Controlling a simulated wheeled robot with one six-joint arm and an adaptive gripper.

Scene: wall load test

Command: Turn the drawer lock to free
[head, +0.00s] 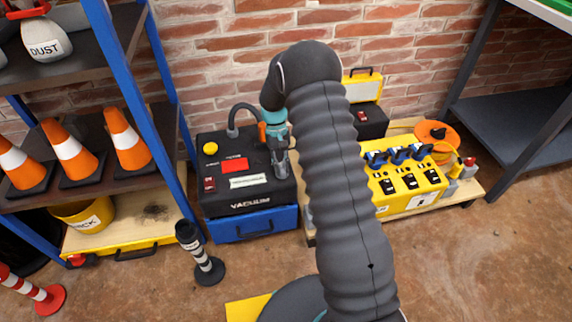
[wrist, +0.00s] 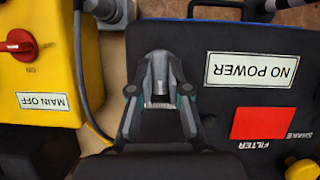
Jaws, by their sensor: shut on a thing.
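The black vacuum unit (head: 220,190) stands against the brick wall, with a blue drawer (head: 254,224) under it. My gripper (head: 281,164) points down at the right side of the unit's top. In the wrist view my gripper (wrist: 159,85) is shut on a small grey piece (wrist: 160,72) beside the NO POWER label (wrist: 251,70). This piece may be the drawer lock; the fingers hide most of it, so I cannot tell its setting. The drawer appears closed.
A red FILTER SHAKE patch (wrist: 263,122) and a yellow button (head: 210,148) are on the unit. A yellow box with a red MAIN OFF knob (wrist: 18,45) is beside it. A striped post (head: 203,258) stands in front, and a shelf with cones (head: 126,141) stands left.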

